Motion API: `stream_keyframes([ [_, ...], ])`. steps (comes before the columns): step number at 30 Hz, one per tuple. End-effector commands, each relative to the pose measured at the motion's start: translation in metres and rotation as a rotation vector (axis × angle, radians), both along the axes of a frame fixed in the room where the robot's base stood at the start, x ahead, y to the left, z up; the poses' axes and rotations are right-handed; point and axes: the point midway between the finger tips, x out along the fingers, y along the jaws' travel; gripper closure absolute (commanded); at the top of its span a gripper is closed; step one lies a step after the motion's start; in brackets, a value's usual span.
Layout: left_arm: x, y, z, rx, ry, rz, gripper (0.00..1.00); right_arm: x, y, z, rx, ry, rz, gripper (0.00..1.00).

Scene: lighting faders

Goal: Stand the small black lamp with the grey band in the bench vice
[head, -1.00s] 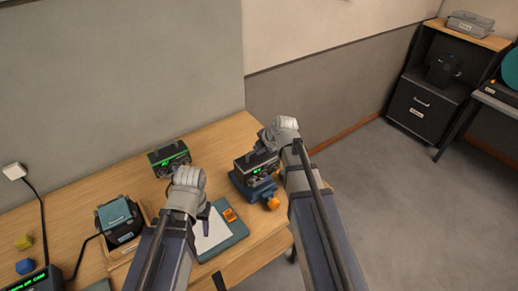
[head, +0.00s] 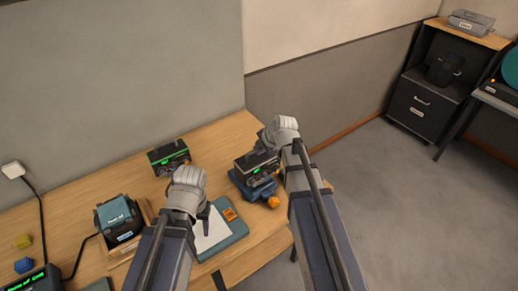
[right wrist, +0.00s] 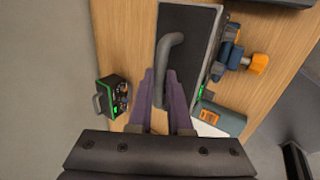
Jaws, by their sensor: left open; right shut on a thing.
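My right gripper (right wrist: 160,88) is shut on the grey handle of a black box-shaped lamp (right wrist: 185,18). In the head view this lamp (head: 250,161) is upright, directly over the blue bench vice (head: 238,183) with its orange knob. The vice (right wrist: 237,58) also shows beside the lamp in the right wrist view. I cannot tell whether the lamp touches the vice or sits between its jaws. A pale edge and a green glow show on the lamp; its band is not clear. My left gripper (head: 203,217) is open and empty above the desk.
A similar black lamp with green-lit front (head: 168,157) stands on the desk near the wall. A teal clipboard with paper (head: 232,236) lies in front of the vice.

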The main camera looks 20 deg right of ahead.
Motion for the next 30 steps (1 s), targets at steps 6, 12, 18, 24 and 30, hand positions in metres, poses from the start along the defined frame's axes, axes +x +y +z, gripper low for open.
stream_keyframes([
  [6,0.0,0.0,0.0,0.0,0.0,0.0,0.5,0.001,0.0,0.001,0.002,-0.003,-0.001,1.0],
  [12,0.0,0.0,-0.003,0.0,0.0,0.0,0.5,0.001,0.0,-0.003,0.002,-0.003,-0.001,1.0],
  [18,0.0,0.0,-0.01,0.0,0.0,0.0,0.5,0.0,0.0,-0.009,0.002,-0.003,-0.001,1.0],
  [24,0.0,0.0,-0.016,0.0,0.0,0.0,0.5,0.0,0.0,-0.015,0.002,-0.003,-0.001,1.0],
  [30,0.0,0.0,-0.018,0.0,0.0,0.0,0.5,0.0,0.0,-0.017,0.002,-0.003,-0.001,1.0],
])
